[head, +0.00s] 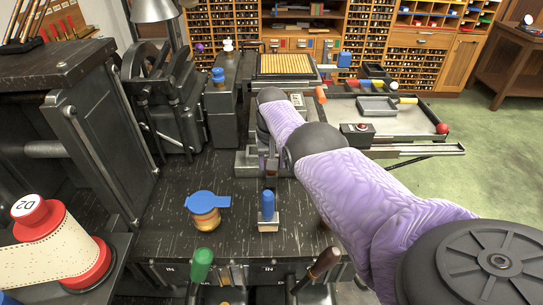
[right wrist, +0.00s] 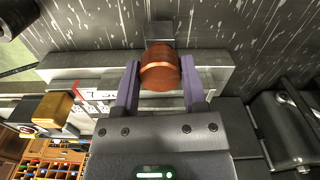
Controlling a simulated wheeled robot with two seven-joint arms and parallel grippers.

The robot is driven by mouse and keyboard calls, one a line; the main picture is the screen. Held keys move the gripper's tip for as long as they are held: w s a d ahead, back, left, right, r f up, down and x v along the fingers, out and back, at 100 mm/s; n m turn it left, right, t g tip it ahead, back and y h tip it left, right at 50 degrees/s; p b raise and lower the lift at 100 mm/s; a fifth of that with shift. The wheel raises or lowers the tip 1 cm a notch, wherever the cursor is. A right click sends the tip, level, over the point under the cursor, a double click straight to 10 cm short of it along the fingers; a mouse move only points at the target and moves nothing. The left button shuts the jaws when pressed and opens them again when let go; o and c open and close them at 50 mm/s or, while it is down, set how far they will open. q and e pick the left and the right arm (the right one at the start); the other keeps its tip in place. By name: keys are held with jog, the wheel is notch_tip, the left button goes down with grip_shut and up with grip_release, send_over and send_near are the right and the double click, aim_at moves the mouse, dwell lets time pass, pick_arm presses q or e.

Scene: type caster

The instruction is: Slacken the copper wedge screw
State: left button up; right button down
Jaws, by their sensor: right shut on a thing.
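The copper wedge screw (right wrist: 160,68) shows in the right wrist view as a round copper-coloured knob in front of a grey metal block. My right gripper (right wrist: 157,84) has its two purple fingers on either side of the knob and is shut on it. In the head view my right arm reaches in from the lower right, over the dark bench, to the grey metal fixture (head: 247,163). There I cannot make out the copper screw or the right fingertips. My left gripper is not in view.
On the dark bench (head: 160,220) stand a blue-lidded jar (head: 206,222) and a blue-handled tool (head: 267,207). A paper reel with red ends (head: 52,245) is at the left. Green (head: 202,262) and brown (head: 324,263) handles rise at the front. A grey tray (head: 376,106) lies beyond.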

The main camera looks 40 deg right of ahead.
jog(key=n, duration=0.4)
jog(key=shift+n, duration=0.3)
jog(key=n, duration=0.5)
jog(key=shift+n, duration=0.3)
jog(key=n, duration=0.5)
jog(key=shift+f, duration=0.1)
jog(key=shift+n+b, duration=0.4)
jog(key=shift+n, duration=2.1)
jog(key=shift+s, duration=0.1)
jog(key=shift+c, duration=2.1)
grip_release()
jog(key=shift+d, duration=0.1)
